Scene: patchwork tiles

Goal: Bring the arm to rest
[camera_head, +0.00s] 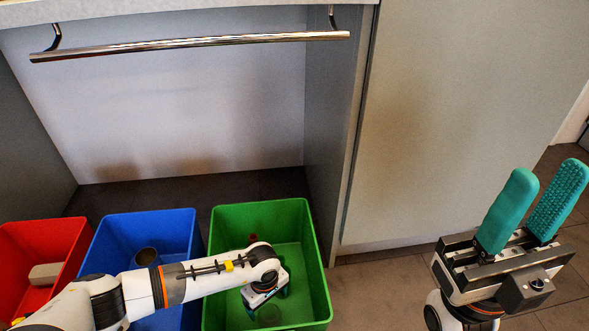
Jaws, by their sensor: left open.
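My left arm reaches in from the left across the red and blue bins. My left gripper (266,304) points down inside the opening of the green bin (318,270), and its jaws are open. A round greenish thing (268,317) shows below the gripper in the bin; I cannot tell what it is or whether the gripper touches it. My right gripper (534,205) is at the right, pointing up, with its two teal fingers apart and nothing between them.
A blue bin (110,235) holds a dark round cup-like thing (147,257). A red bin (70,232) holds a pale block (45,273). A small reddish thing (253,238) is in the green bin. A metal bar (200,43) hangs above. A cabinet panel (440,120) stands at right.

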